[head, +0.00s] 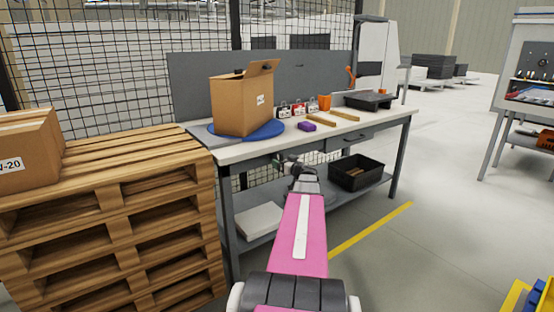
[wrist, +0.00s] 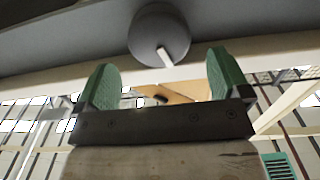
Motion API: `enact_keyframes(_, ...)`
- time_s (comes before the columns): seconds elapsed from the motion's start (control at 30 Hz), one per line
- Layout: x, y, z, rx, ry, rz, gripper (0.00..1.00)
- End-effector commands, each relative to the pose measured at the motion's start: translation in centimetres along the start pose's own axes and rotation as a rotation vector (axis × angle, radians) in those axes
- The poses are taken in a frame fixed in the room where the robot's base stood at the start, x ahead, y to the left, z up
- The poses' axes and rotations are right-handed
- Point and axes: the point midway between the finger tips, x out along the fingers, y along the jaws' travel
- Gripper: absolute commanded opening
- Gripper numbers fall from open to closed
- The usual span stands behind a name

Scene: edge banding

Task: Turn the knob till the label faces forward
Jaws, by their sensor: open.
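An open cardboard box (head: 238,104) stands on a blue turntable (head: 262,133) at the left of the workbench. Its small white label (head: 261,99) is on the side toward the right of the picture. In the wrist view a round dark grey knob (wrist: 150,38) with a white pointer mark is ahead of my gripper (wrist: 163,76). The mark points to the lower right, between the fingers. My gripper is open, its green fingers on either side of and short of the knob, apart from it. In the head view my gripper (head: 292,163) is at the bench's front edge and the knob cannot be made out.
A black bin (head: 357,172) is on the lower shelf. A pallet stack (head: 110,225) with another box (head: 28,155) stands left.

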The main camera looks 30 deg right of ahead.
Motion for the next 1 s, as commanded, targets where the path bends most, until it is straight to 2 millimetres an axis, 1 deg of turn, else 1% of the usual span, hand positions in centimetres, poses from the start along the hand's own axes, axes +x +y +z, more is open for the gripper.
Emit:
enact_keyframes(0.03,1.3,0.1,0.1,0.0,0.0,-0.002,0.95)
enact_keyframes(0.1,2.4,0.1,0.1,0.001,0.0,-0.001,0.95)
enact_keyframes(0.3,4.9,0.1,0.1,0.002,0.0,0.0,0.95)
enact_keyframes(0.5,5.7,0.0,0.0,0.002,0.0,0.0,0.95)
enact_keyframes(0.77,5.7,0.0,0.0,0.002,0.0,0.001,0.95)
enact_keyframes(0.8,5.7,0.0,0.0,0.002,0.0,0.0,0.82)
enact_keyframes(0.87,5.7,0.0,0.0,0.002,0.0,0.0,0.62)
enact_keyframes(0.9,5.7,0.0,0.0,0.002,0.0,0.0,0.49)
enact_keyframes(1.0,5.7,0.0,0.0,0.002,0.0,0.0,0.48)
